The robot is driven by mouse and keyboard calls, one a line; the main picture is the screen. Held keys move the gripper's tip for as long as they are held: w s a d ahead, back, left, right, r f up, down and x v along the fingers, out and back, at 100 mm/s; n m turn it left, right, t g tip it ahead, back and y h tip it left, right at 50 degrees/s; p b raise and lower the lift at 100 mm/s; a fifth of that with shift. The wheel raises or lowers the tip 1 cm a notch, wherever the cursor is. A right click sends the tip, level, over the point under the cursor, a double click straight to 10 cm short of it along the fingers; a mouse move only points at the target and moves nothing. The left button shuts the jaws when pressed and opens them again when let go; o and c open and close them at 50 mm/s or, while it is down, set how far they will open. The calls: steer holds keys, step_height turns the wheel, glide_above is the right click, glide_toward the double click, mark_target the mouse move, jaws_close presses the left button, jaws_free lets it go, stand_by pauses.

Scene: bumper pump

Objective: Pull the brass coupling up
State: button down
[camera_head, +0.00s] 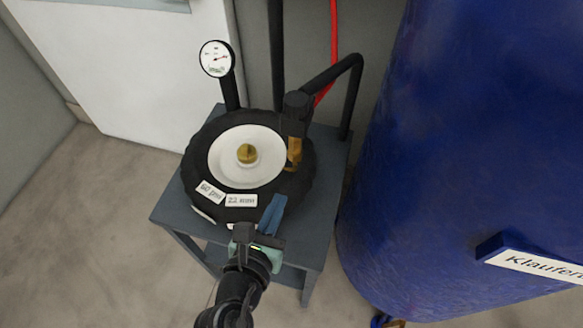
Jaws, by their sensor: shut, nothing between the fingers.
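The brass coupling (294,149) is a gold-brown piece below the black hose fitting, at the right side of the tyre. It stands roughly upright against the edge of the white wheel disc. Its lower end meets the tyre area, and I cannot tell how it is joined there. My gripper (279,203) has blue fingers and is shut and empty. It is in front of the tyre's lower right edge, below the coupling in the picture and apart from it.
The black tyre (200,143) lies on a grey table (168,209). A brass knob (247,154) sits at the centre of its white disc (224,164). A pressure gauge (217,59) stands behind. A large blue tank (450,130) closes off the right. Floor is clear at left.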

mark_target(294, 157)
steer(key=b+x, duration=0.1)
steer(key=x, duration=0.9)
step_height(294, 157, up, 4)
steer(key=p, duration=0.4)
steer(key=shift+p, duration=0.4)
steer(key=shift+f, duration=0.15)
